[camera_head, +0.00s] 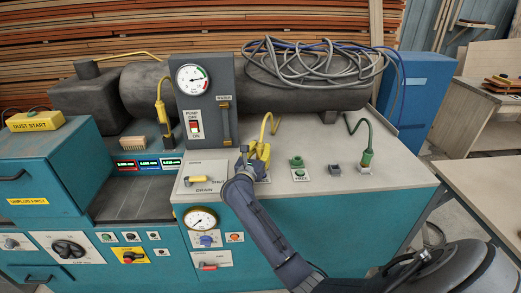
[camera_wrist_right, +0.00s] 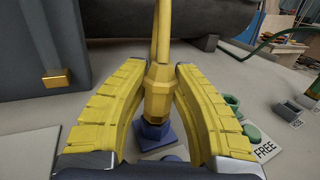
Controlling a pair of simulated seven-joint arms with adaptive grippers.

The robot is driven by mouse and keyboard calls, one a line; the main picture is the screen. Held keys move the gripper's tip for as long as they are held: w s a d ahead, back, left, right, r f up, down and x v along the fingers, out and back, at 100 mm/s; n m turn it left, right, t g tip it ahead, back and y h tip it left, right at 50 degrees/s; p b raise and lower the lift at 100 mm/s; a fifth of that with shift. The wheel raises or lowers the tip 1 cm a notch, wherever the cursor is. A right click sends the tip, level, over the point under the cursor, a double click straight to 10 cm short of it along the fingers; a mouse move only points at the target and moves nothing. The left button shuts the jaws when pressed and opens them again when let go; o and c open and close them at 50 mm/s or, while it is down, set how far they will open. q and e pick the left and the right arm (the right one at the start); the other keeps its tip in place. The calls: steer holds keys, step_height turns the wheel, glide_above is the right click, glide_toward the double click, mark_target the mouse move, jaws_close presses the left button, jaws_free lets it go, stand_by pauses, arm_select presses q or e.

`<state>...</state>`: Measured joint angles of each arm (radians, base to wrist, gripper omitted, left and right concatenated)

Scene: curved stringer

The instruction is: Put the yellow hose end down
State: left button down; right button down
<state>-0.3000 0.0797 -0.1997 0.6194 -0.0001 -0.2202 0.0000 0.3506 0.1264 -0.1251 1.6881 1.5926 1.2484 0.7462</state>
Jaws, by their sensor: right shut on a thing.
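The yellow hose end (camera_wrist_right: 158,85) stands upright between the two yellow-padded fingers of my right gripper (camera_wrist_right: 160,105), which is shut on it. Its lower tip is at a dark blue fitting (camera_wrist_right: 152,132) on the bench top; I cannot tell whether it is seated in it. The gripper hides much of the hose end. My left gripper is not in view.
A green hose end (camera_head: 367,157) stands to the right, past a green fitting (camera_head: 297,162) with a "FREE" label and a grey fitting (camera_head: 335,169). The gauge and pump panel (camera_head: 205,100) rises to the left. A dark tank (camera_head: 310,101) with coiled hose lies behind.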

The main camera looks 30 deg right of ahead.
steer(key=shift+f, duration=0.2)
steer(key=c, duration=1.1)
jaws_free()
steer(key=shift+a+r, duration=0.1)
steer(key=v, duration=1.1)
steer(key=shift+s+a, duration=0.3)
steer(key=shift+a, duration=0.05)
